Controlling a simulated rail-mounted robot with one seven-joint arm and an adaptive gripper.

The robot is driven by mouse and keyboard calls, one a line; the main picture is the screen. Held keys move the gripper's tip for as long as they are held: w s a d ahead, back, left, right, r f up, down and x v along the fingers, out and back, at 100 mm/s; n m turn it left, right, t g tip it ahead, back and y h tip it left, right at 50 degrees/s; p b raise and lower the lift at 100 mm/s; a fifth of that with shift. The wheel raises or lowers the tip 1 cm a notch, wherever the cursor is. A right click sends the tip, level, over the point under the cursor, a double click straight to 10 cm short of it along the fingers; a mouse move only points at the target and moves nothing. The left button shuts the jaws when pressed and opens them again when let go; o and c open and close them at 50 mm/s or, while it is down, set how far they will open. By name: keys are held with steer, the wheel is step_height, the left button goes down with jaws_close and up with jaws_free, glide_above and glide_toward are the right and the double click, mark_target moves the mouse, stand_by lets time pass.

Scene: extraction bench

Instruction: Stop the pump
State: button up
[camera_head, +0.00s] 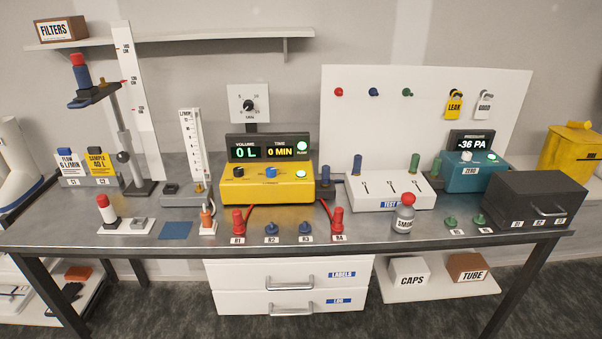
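The yellow pump unit (268,188) stands in the middle of the bench. Its dark display panel (268,147) reads 0 L under VOLUME and 0 MIN under TIME. A round green lamp (301,146) on the panel's right is lit. On the yellow top sit a dark knob (239,171), a blue button (270,171) and a pale green, bright button (300,174). The small labels beside these are too small to read. My gripper is not in view.
Red and blue connectors (272,228) stand in front of the pump, with red hoses at both sides. A white TEST block (390,192), a SMOKE bottle (404,218) and a teal gauge reading -36 PA (476,174) stand right. A tall stand (128,140) is left.

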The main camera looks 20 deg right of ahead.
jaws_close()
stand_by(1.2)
